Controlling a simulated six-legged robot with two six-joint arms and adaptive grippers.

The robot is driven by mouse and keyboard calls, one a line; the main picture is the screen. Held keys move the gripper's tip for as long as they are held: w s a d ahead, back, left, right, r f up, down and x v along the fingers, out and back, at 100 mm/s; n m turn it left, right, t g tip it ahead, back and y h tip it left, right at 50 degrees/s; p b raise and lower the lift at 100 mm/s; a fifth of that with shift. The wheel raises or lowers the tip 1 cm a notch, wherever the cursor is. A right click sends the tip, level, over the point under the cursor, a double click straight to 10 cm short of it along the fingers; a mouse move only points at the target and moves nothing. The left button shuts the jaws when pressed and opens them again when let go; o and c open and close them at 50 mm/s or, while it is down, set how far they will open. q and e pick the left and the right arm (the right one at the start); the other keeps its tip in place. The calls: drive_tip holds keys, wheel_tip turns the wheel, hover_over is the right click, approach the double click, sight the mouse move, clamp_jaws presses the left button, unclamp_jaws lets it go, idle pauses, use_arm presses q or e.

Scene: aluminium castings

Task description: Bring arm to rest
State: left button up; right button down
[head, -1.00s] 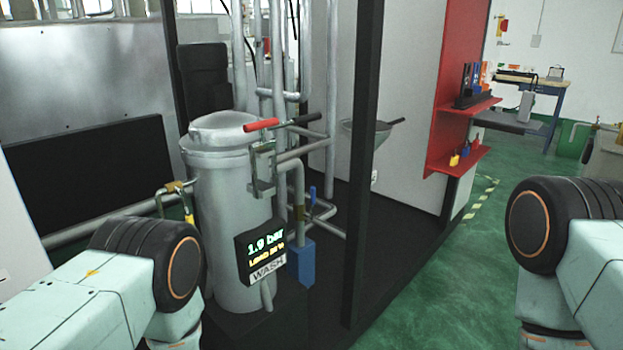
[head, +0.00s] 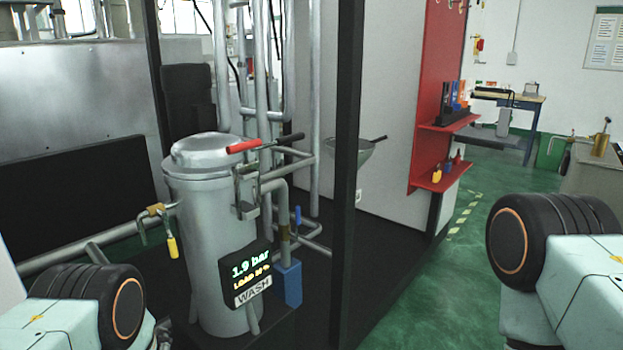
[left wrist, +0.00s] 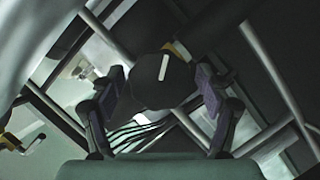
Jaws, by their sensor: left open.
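My left arm (head: 88,305) shows at the lower left of the head view, left of the grey filter vessel, with a gap between them. My left gripper (left wrist: 160,88) shows only in the left wrist view. Its two dark fingers stand apart. A dark rounded shape (left wrist: 162,78) with a white mark appears between and beyond them; I cannot tell what it is or how near it lies. My right arm (head: 555,240) is at the lower right of the head view, over the green floor. My right gripper is out of view.
The grey vessel (head: 212,230) carries a red-handled lever (head: 243,146) and a display box (head: 246,272). Green floor (head: 440,290) is clear at right.

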use_arm(q)
drive_tip(key=v, duration=1.2)
drive_tip(key=x, duration=1.2)
drive_tip(key=shift+a, duration=0.1)
drive_tip(key=shift+d+r+m+g, duration=0.1)
drive_tip(key=shift+d+m+g, duration=0.1)
drive_tip(key=shift+m+g, duration=0.6)
drive_tip(key=shift+w+m+g+y, duration=0.1)
drive_tip(key=shift+m+g+y, duration=0.25)
drive_tip(key=shift+m, duration=0.65)
drive_tip(key=m+g+y+b, duration=0.1)
drive_tip(key=m+g+y, duration=0.1)
drive_tip(key=m, duration=0.1)
drive_tip(key=shift+m+b, duration=0.3)
drive_tip(key=shift+b, duration=0.1)
drive_tip(key=shift+d, duration=0.3)
drive_tip(key=p+v, duration=0.2)
drive_tip(key=v, duration=0.4)
drive_tip(key=shift+a, duration=0.15)
